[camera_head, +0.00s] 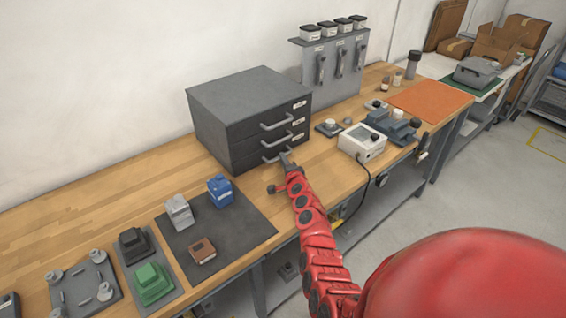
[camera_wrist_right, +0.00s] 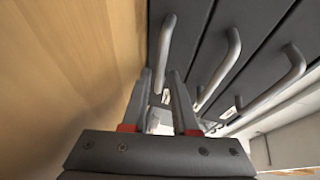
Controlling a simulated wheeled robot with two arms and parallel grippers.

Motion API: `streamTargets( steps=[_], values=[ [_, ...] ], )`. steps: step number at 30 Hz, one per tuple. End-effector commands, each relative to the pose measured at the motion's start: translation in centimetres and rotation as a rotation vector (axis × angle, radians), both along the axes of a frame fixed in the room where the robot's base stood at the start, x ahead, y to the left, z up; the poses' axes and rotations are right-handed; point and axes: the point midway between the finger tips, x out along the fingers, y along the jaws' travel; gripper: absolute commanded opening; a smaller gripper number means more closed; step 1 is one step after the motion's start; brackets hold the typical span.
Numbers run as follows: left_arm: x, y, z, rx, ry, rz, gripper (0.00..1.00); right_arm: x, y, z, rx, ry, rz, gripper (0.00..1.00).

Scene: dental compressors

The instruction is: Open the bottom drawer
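A dark grey cabinet (camera_head: 235,98) with three drawers stands on the wooden bench, and all its drawers look shut. The bottom drawer's bar handle (camera_head: 272,156) is the lowest of three on the front. My right gripper (camera_head: 286,160) is at the right part of that handle. In the right wrist view my right gripper (camera_wrist_right: 163,90) is open, its two fingers apart, with the end of the bottom handle (camera_wrist_right: 164,50) showing between them. I cannot tell whether the fingers touch it. My left gripper is not in view.
The wooden bench (camera_head: 110,172) is clear left of the cabinet. A dark mat (camera_head: 235,235) with blue, grey and brown parts lies in front on the left. A white device (camera_head: 361,143) with a cable stands right of my right arm.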

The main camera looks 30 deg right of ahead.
Motion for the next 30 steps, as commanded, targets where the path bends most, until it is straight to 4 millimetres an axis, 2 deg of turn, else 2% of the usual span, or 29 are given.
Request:
streamTargets(
  steps=[1, 6, 15, 20, 30],
  values=[
    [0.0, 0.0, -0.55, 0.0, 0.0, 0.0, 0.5, 0.48, -0.23, -0.1, -0.004, -0.003, 0.0, 0.27],
    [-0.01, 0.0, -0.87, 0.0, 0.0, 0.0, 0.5, 1.15, -0.43, -0.39, 0.0, 0.002, -0.001, 0.27],
    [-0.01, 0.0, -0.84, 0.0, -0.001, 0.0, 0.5, 1.27, -0.51, -0.25, 0.0, 0.001, -0.002, 0.27],
    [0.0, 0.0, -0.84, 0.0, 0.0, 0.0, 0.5, 1.27, -0.53, -0.24, 0.0, 0.001, -0.002, 0.0],
    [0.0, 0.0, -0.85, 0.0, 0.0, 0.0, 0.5, 1.25, -0.54, -0.25, -0.001, 0.001, -0.002, 0.0]
  ],
)
